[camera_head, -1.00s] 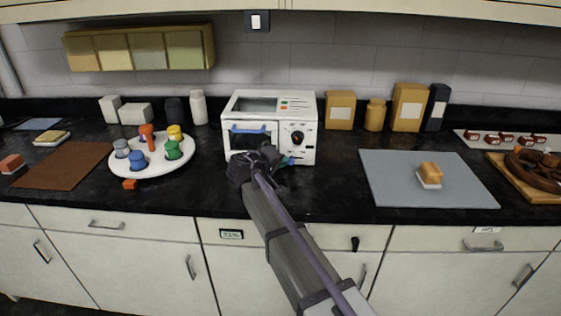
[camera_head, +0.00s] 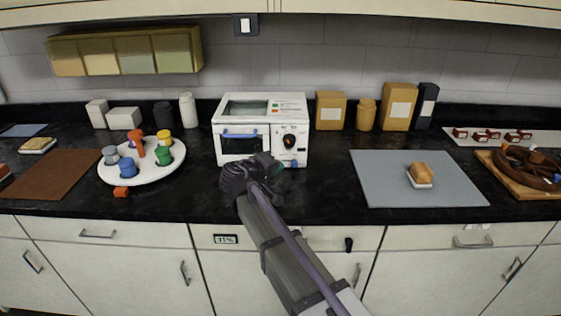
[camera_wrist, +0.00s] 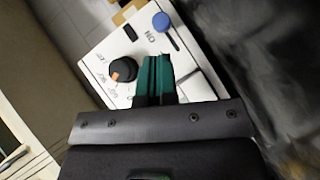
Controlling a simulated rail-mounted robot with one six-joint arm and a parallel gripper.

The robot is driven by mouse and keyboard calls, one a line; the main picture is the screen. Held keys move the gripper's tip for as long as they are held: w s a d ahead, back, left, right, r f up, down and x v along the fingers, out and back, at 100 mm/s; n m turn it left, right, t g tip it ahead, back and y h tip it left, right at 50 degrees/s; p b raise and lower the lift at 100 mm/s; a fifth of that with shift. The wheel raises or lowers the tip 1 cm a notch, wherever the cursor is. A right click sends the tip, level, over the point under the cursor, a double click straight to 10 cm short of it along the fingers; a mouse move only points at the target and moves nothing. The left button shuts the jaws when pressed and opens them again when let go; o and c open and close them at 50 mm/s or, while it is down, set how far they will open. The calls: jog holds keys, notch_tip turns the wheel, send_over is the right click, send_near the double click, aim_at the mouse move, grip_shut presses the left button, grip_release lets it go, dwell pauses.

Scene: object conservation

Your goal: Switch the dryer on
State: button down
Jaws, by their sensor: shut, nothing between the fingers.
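The dryer appears to be the white box (camera_head: 291,113) on the black counter, with a blue door handle (camera_head: 240,133) and a black knob (camera_head: 290,141). A small blue-ended lever (camera_head: 294,163) sits low on its front right. In the wrist view, the blue lever (camera_wrist: 161,22) lies beside the printed word "ON", and the black knob (camera_wrist: 122,69) with an orange mark is to its left. My gripper (camera_head: 280,175) is in front of the dryer's lower front, shut and empty. Its green fingers (camera_wrist: 154,62) appear between knob and lever, apart from both; exact depth is unclear.
A white round tray (camera_head: 115,175) with several coloured pieces stands left, near a brown mat (camera_head: 50,175). Tan containers (camera_head: 330,118) stand behind. The counter between dryer and grey mat is clear.

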jog(key=p+v, duration=0.1)
jog(key=v, duration=0.3)
jog(key=shift+s+a+r, duration=0.15)
jog(key=shift+s+a, duration=0.05)
jog(key=shift+s, duration=0.05)
jog(key=d+g, duration=0.1)
jog(key=d, duration=0.2)
jog(key=s+d+m+g+p, duration=0.1)
jog(key=d, duration=0.2)
jog(key=s+d+f+g+p, duration=0.1)
jog(key=d, duration=0.2)
jog(key=shift+s+f+m, duration=0.1)
jog(key=shift+s+m, duration=0.15)
jog(key=shift+m, duration=0.15)
jog(key=s+d+f+m+g+y+p, duration=0.2)
jog(key=s+d+m+g+y+p, duration=0.3)
jog(key=s+d, duration=1.2)
jog(key=s+g+y+p, duration=0.1)
jog(key=s+g+y, duration=0.1)
jog(key=g+y, duration=0.1)
jog(key=shift+s+d+f+g, duration=0.25)
jog(key=shift+s+d+g, duration=0.05)
jog(key=shift+d+g, duration=0.1)
dwell(1.7)
